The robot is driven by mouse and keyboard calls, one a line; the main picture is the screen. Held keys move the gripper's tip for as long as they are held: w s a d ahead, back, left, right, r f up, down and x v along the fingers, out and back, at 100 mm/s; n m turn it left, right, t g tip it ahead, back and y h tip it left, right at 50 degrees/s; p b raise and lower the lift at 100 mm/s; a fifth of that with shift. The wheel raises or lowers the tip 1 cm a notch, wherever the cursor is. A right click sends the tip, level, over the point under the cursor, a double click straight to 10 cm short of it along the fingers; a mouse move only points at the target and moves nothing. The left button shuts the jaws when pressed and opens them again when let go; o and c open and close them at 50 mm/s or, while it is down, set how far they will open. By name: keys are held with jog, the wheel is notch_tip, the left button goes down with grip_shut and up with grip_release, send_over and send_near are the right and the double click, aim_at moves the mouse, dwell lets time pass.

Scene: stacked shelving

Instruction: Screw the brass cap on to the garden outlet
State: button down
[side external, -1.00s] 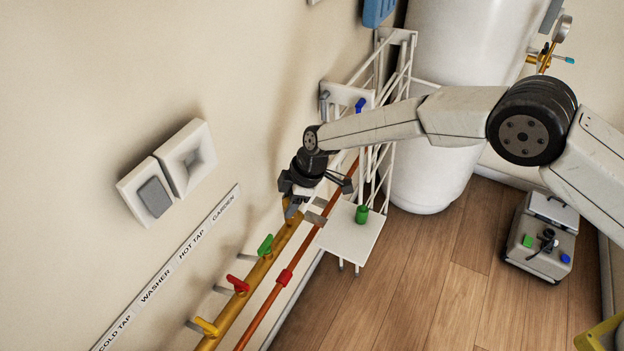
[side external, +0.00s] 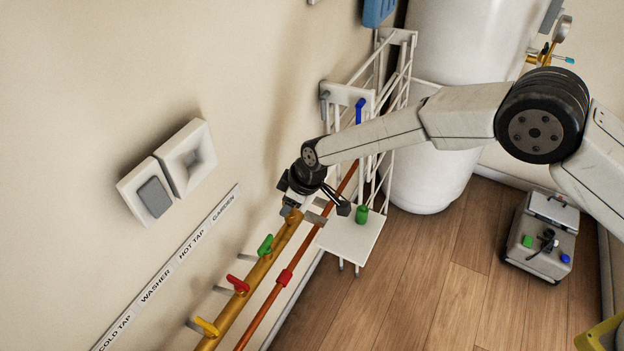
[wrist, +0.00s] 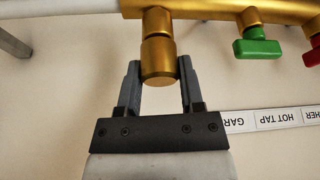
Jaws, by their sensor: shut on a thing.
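The brass cap (wrist: 158,64) sits between the two fingers of my gripper (wrist: 160,80) in the wrist view. My gripper is shut on it. The cap is in line with the short garden outlet (wrist: 156,20) on the brass manifold (wrist: 205,9) and appears to meet its end; how far it is threaded cannot be told. In the side view my gripper (side external: 290,210) is at the far end of the manifold (side external: 258,272), close to the wall, and the cap is hidden there. The GARDEN label (side external: 224,207) is on the wall beside it.
Green (side external: 265,244), red (side external: 238,284) and yellow (side external: 206,327) handles line the manifold. A copper pipe (side external: 262,318) runs alongside. A white rack (side external: 350,238) holding a green piece (side external: 361,214) stands just right of my gripper. A white tank (side external: 440,170) is behind.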

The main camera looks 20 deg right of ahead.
jog(key=shift+s+d+f+m+t+h, duration=0.1)
jog(key=shift+m+t+h, duration=0.1)
jog(key=shift+m, duration=0.6)
jog(key=shift+d+m+t+h, duration=0.1)
jog(key=shift+m+t+h, duration=0.1)
jog(key=shift+m, duration=0.6)
jog(key=shift+m+t+h, duration=0.3)
jog(key=shift+m+h, duration=0.2)
jog(key=shift+m, duration=0.9)
jog(key=shift+c, duration=2.3)
grip_release()
jog(key=shift+a, duration=0.1)
jog(key=shift+n+y, duration=0.3)
jog(key=shift+n, duration=0.5)
jog(key=shift+n, duration=0.5)
jog(key=shift+n+g+y, duration=0.3)
jog(key=shift+n+g, duration=0.1)
jog(key=shift+n, duration=0.2)
